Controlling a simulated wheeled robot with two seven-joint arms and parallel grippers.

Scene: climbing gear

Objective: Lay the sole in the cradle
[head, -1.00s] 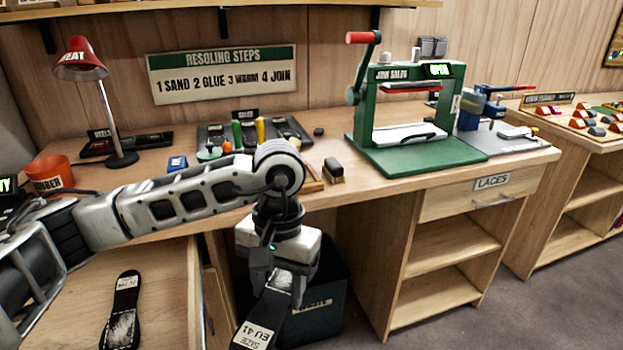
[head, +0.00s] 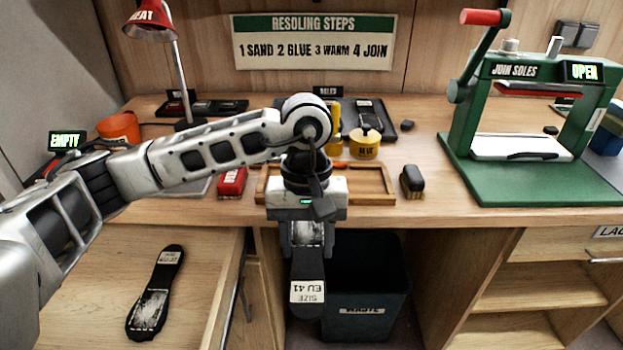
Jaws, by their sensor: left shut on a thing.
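My left gripper (head: 306,245) points down in front of the bench's front edge and is shut on the upper end of a black sole (head: 307,268). The sole hangs below the fingers, with a white "SIZE EU 41" label near its lower end. A second black sole (head: 157,290) lies on the lower wooden surface at left, apart from the gripper. No cradle is plainly recognisable. A lit "EMPTY" sign (head: 67,140) stands at the far left, and my arm covers part of the bench beside it. My right gripper is not in view.
A green press (head: 480,195) marked "OPEN" stands at right.

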